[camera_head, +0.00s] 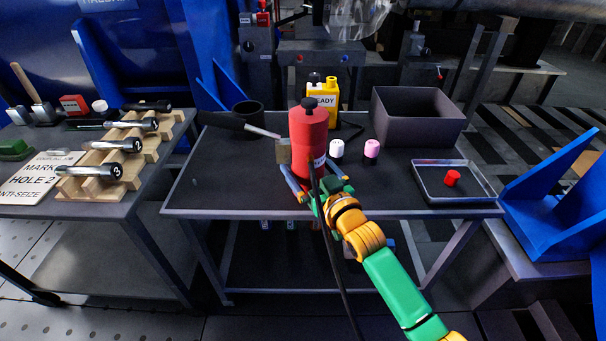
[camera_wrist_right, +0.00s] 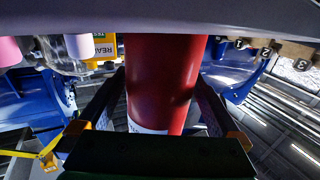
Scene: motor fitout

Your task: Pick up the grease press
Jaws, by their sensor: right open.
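The grease press, which I take to be the red cylinder (camera_head: 309,137) with a black knob on top, stands upright on the dark middle table (camera_head: 232,185). A small white label shows low on its side. My right gripper (camera_head: 308,181) reaches in from the front, low on the cylinder, with its fingers spread. In the right wrist view the red cylinder (camera_wrist_right: 162,85) stands between the two open fingers, and I cannot tell whether either touches it. A black cable runs down in front of the cylinder. My left gripper is not in view.
A yellow bottle (camera_head: 331,91), a white-capped item (camera_head: 336,149) and a pink-capped item (camera_head: 371,149) stand close behind and right. A black cup (camera_head: 249,112) is left. A grey bin (camera_head: 417,112) and a tray (camera_head: 484,189) with a red cap are farther right.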

